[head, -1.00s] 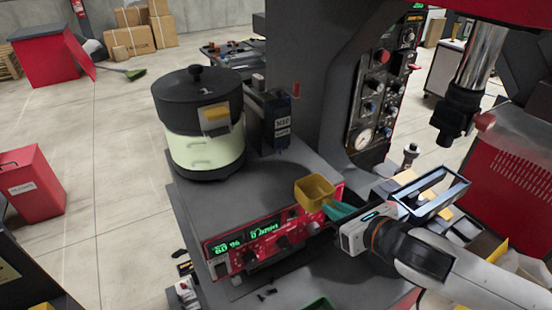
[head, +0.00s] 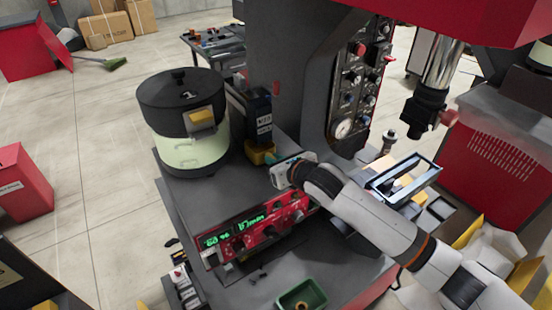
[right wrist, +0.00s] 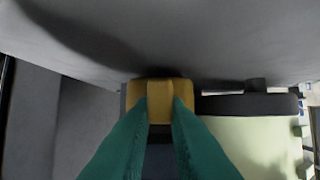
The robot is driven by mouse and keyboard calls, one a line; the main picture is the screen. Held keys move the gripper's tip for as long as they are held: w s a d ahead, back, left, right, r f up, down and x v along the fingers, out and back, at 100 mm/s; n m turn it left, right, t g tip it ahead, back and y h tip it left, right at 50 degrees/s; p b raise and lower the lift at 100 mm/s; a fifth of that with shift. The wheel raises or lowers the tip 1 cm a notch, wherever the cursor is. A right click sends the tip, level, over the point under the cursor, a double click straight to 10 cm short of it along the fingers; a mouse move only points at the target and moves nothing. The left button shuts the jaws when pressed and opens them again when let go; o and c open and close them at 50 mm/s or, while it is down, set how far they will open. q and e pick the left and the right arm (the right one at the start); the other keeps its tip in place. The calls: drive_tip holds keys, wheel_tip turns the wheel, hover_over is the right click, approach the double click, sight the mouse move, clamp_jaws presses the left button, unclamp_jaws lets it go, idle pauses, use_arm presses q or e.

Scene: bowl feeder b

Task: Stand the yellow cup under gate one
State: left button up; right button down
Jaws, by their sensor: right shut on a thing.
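The yellow cup (head: 258,155) is at the foot of the dark blue labelled box (head: 262,122), partly hidden by my right gripper (head: 270,158). The gripper's teal fingers are shut on the cup. In the right wrist view the cup (right wrist: 160,88) sits between the fingertips (right wrist: 160,98). I cannot tell whether its base touches the grey bench top. The black-lidded, pale green bowl feeder (head: 190,155) stands to the left of the cup, with a gap between them. A "1" shows on its lid and a yellow block (head: 201,118) on its side. My left gripper is not in view.
The red control panel (head: 255,228) runs along the bench front. The grey machine column (head: 285,70) rises behind the box. The bench's front-left top (head: 205,205) is clear.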

drive_tip(key=shift+f, duration=0.35)
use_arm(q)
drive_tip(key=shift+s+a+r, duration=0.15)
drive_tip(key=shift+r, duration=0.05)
use_arm(e)
drive_tip(key=shift+s, duration=0.15)
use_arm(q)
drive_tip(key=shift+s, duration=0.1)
use_arm(e)
drive_tip(key=shift+d, duration=0.1)
drive_tip(key=shift+f, duration=0.1)
drive_tip(key=c, duration=1.4)
unclamp_jaws()
drive_tip(key=shift+f, duration=0.1)
use_arm(q)
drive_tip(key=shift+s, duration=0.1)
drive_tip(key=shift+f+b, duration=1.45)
drive_tip(key=shift+b, duration=0.05)
use_arm(e)
drive_tip(key=v, duration=1.2)
drive_tip(key=shift+r, duration=0.2)
